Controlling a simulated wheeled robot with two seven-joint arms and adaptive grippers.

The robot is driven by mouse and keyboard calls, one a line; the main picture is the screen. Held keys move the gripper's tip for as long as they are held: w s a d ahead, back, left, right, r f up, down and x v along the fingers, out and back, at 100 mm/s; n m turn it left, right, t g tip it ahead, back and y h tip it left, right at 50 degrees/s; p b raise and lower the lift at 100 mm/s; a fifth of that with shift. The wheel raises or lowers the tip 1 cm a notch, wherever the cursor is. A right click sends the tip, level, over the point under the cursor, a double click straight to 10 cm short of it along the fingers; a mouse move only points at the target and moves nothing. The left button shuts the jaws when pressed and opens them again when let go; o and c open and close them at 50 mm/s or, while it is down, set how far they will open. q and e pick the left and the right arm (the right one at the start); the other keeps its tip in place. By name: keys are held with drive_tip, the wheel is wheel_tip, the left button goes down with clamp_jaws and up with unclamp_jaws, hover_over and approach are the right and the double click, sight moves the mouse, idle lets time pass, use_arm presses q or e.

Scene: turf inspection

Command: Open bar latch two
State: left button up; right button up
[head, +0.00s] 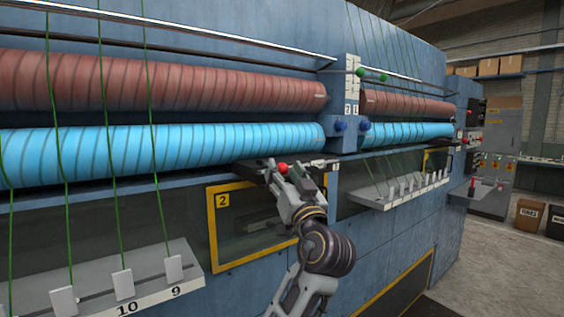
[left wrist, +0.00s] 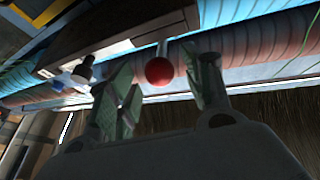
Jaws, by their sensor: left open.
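A red ball knob (head: 282,168) sits by the dark ledge above a yellow-framed window (head: 212,228) marked 2; I take it for the handle of bar latch two. My left gripper (head: 286,178) is at the knob, its fingers open on either side. In the left wrist view, the red knob (left wrist: 159,71) hangs on a short pale stem between the two open fingers of the left gripper (left wrist: 166,82). I cannot tell whether either finger touches it. My forearm hides part of the window's right side. My right gripper is not in view.
Blue rollers (head: 170,148) and red-brown rollers (head: 170,82) run above the ledge. A post (head: 350,100) carries blue knobs and green balls. Green yarns drop to a shelf (head: 100,283) marked 10 and 9. A second shelf (head: 402,196) juts out at right.

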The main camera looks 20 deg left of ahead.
use_arm(q)
drive_tip(key=shift+p+x, duration=0.35)
drive_tip(key=shift+x, duration=0.9)
clamp_jaws()
